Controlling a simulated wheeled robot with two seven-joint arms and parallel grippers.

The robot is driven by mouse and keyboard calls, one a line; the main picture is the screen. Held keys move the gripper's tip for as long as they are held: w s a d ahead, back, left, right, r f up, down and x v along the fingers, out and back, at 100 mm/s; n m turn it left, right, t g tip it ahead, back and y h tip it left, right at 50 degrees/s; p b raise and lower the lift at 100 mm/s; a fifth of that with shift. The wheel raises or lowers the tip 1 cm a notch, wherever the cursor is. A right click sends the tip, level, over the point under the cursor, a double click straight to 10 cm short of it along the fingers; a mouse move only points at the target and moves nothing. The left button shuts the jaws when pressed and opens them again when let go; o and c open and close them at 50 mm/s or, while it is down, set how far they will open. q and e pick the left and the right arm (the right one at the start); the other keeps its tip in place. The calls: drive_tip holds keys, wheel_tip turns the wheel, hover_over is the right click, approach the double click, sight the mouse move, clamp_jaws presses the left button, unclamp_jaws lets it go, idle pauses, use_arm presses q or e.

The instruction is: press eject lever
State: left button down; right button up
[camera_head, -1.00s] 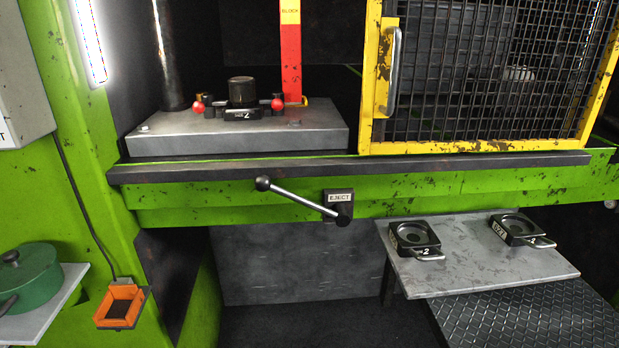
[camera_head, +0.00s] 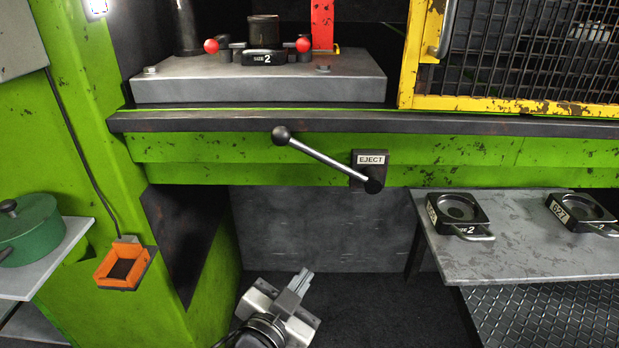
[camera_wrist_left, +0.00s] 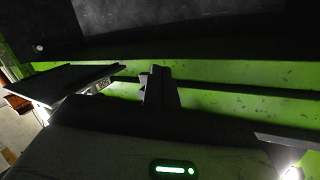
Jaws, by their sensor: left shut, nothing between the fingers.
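The eject lever (camera_head: 325,158) is a steel rod on the green front of the press. Its dark ball knob (camera_head: 281,135) is at the upper left, and its pivot is at the lower right beside the EJECT label (camera_head: 371,159). My left gripper (camera_head: 302,279) shows at the bottom middle of the head view, below the lever and apart from it. Its fingers are together, pointing up, with nothing held. In the left wrist view the fingers (camera_wrist_left: 160,88) stand dark before the green press beam; the lever cannot be made out there. My right gripper is not in view.
Above the lever runs a dark ledge (camera_head: 240,122), with a die block (camera_head: 262,88) on it. The yellow mesh guard (camera_head: 520,104) is at right. A side table (camera_head: 515,260) holds two dies. An orange box (camera_head: 124,265) and green pot (camera_head: 28,232) are at left.

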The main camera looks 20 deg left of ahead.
use_arm(q)
wheel_tip(320, 180, up, 6)
drive_tip(key=w+t+b, duration=0.2)
drive_tip(key=w+t, duration=0.1)
drive_tip(key=m+t+y+b, duration=0.1)
drive_tip(key=t+y+b, duration=0.1)
drive_tip(key=t, duration=0.2)
approach(311, 153)
wheel_tip(311, 153, up, 4)
drive_tip(key=s+d, duration=0.2)
drive_tip(key=d, duration=0.1)
drive_tip(key=shift+s+a, duration=0.1)
drive_tip(key=shift+a, duration=0.15)
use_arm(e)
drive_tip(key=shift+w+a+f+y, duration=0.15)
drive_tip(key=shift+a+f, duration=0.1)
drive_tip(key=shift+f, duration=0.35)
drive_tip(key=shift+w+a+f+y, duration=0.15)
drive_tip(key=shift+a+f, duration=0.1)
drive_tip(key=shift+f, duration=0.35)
